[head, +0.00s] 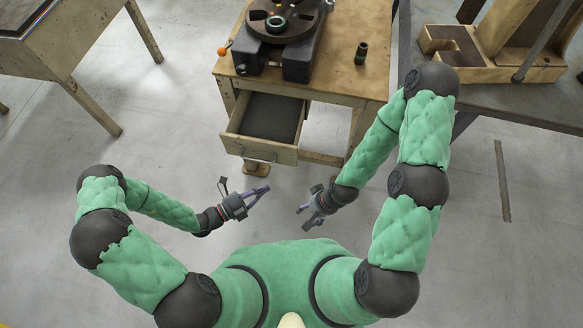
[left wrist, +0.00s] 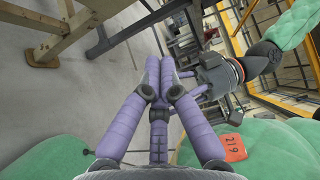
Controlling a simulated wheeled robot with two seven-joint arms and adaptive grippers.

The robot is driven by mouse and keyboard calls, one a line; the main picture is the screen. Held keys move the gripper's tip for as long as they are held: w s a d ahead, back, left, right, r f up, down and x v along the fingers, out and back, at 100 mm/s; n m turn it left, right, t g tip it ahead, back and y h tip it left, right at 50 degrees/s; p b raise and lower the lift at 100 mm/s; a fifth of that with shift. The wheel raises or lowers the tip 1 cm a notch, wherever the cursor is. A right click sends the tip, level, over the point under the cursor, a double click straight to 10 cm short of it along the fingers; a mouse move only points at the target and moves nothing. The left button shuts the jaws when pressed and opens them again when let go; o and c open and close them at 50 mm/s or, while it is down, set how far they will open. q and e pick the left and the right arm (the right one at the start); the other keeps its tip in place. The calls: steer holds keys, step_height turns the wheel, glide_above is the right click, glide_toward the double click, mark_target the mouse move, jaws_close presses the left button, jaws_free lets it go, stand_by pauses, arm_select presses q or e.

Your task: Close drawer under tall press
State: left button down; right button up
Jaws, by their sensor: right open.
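The wooden drawer (head: 258,149) is pulled out from under the wooden table (head: 345,75). Its dark inside looks empty. The dark press base with a round plate (head: 285,22) stands on the table above it; the press's upper part is out of view. My left gripper (head: 266,190) is below the drawer front in the head view, apart from it. In the left wrist view its purple fingers (left wrist: 160,65) meet at the tips with nothing between them. My right gripper (head: 302,216) is open and empty, to the right of the left one and apart from the drawer.
A small dark cylinder (head: 361,53) stands on the table's right side. An orange ball knob (head: 222,52) sticks out at the table's left edge. Another bench (head: 500,100) with a wooden tray is at right, and a table (head: 60,50) at upper left. The floor around my grippers is clear.

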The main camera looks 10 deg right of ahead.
mark_target(289, 164)
arm_select(q)
steer(key=shift+w+a+b+x, duration=0.2)
steer(key=shift+w+b+x, duration=0.25)
steer(key=shift+x, duration=1.65)
steer(key=shift+w+a+b+x, duration=0.25)
steer(key=shift+w+b+x, duration=0.2)
steer(key=shift+x, duration=1.7)
steer(key=shift+w+a+b+x, duration=0.2)
steer(key=shift+w+b+x, duration=0.25)
steer(key=shift+x, duration=1.65)
